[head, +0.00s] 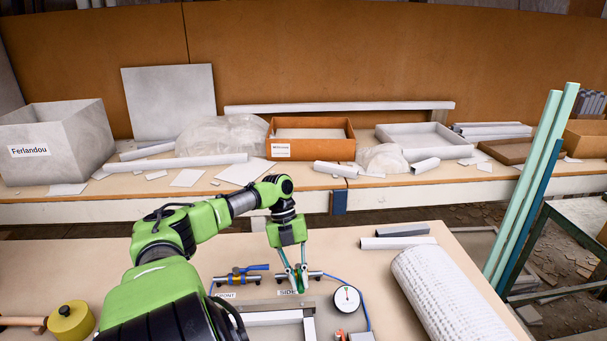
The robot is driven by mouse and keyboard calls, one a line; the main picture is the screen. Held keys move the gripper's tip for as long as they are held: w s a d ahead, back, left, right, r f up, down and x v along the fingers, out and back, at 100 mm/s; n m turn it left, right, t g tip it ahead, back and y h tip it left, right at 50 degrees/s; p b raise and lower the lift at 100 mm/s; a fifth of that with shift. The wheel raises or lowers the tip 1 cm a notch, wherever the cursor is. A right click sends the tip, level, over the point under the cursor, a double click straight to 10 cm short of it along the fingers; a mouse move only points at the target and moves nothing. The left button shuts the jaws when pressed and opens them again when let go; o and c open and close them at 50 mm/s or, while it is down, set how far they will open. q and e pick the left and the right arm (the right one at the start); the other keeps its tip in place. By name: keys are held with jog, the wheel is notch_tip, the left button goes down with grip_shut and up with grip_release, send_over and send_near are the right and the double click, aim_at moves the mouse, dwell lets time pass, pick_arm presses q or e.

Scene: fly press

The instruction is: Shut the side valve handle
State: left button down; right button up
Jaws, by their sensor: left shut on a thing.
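My left gripper (298,283) points down at the side valve (315,275), just behind the label reading SIDE (290,292). Its fingers are shut on the side valve handle, which they mostly hide, so its angle is hard to tell. To the left, the front valve (237,279) stands behind the label FRONT (225,295), with its blue handle (256,267) pointing right. My right gripper is not in view.
A round gauge (346,299) with blue hose stands right of the side valve. A large white perforated roll (450,293) and grey bars (398,242) lie further right. A yellow-headed mallet (71,322) lies at the left. The bench between mallet and front valve is partly covered by my arm.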

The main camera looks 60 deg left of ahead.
pick_arm(q)
jog(key=c, duration=2.1)
grip_release()
jog(key=v, duration=1.2)
jog(key=shift+a, duration=0.1)
jog(key=shift+f, duration=0.1)
